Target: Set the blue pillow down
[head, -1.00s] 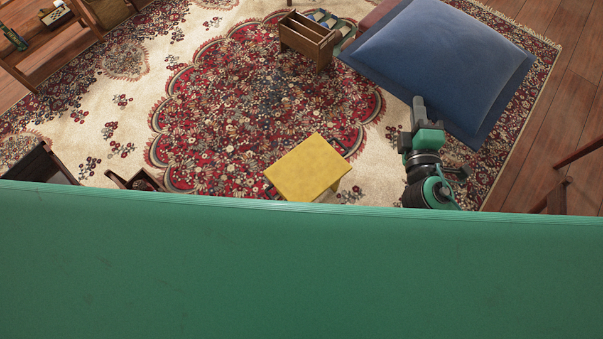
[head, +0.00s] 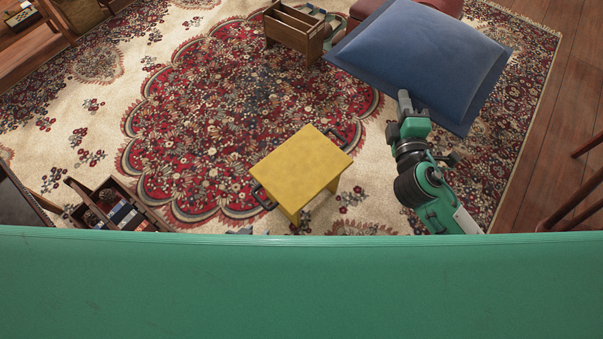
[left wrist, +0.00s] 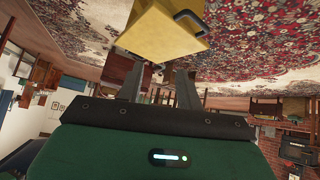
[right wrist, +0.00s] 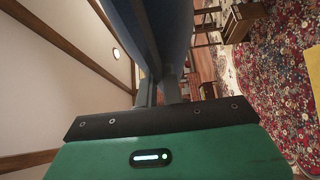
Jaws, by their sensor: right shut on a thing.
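The blue pillow (head: 420,50) is at the upper right of the head view, held out in front of me. My right gripper (head: 405,102) is shut on its near edge. The pillow also fills the upper middle of the right wrist view (right wrist: 172,30), beyond the right gripper's fingers (right wrist: 160,92). A dark red seat (head: 446,7) shows partly behind the pillow; I cannot tell whether they touch. My left gripper shows in the left wrist view (left wrist: 158,84), with its fingers apart and nothing between them.
A yellow stool (head: 302,167) with dark handles stands on the patterned rug (head: 240,110). A wooden divided box (head: 292,30) stands beyond it. A tray of small items (head: 118,207) is at lower left. Chair legs (head: 578,200) are at right. The middle rug is mostly clear.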

